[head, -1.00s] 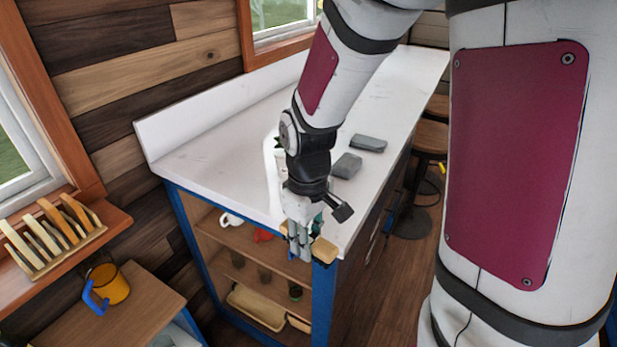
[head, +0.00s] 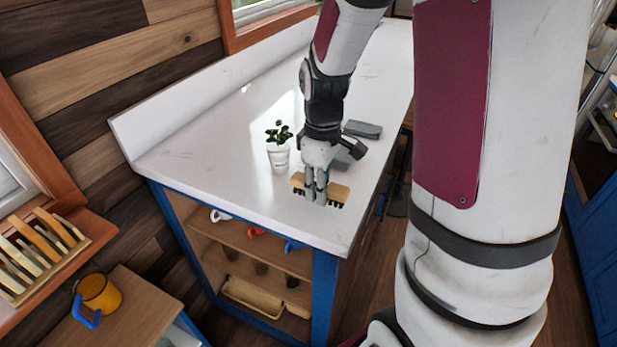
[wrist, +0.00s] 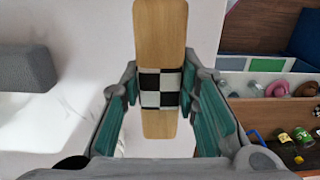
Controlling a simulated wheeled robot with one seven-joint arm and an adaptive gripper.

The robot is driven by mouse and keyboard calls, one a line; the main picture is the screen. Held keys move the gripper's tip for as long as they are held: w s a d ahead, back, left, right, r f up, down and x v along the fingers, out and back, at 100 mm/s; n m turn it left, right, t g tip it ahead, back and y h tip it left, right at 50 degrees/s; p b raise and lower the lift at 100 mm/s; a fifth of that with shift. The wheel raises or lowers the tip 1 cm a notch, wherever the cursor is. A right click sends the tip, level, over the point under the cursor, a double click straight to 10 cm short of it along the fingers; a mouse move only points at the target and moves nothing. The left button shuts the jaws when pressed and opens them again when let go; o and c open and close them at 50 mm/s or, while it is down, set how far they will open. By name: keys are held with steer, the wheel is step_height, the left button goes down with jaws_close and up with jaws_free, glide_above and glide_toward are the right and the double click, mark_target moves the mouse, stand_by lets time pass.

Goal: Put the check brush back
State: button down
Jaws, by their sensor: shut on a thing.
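The check brush (head: 339,192) has a pale wooden back and dark bristles. In the wrist view its wooden back (wrist: 158,30) has a black-and-white checked band (wrist: 160,90) across the middle. My gripper (head: 316,196) is shut on the brush around the checked band, with one finger on each side. In the head view the brush is over the white counter near its front end, bristles down. I cannot tell whether the bristles touch the counter.
A potted plant (head: 278,155) stands on the counter just left of the brush. A grey block (head: 362,129) lies behind my gripper. Shelves below hold mugs (head: 220,215) and a tray (head: 252,297). An orange pot (head: 98,293) sits on a low table at left. The counter's left part is clear.

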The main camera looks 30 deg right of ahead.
steer(key=shift+w+d+f, duration=0.2)
steer(key=shift+w+d, duration=0.7)
steer(key=shift+w, duration=0.1)
steer(key=shift+f+p, duration=0.4)
steer(key=shift+f, duration=1.3)
steer(key=c, duration=1.2)
jaws_free()
steer(key=shift+f, duration=0.15)
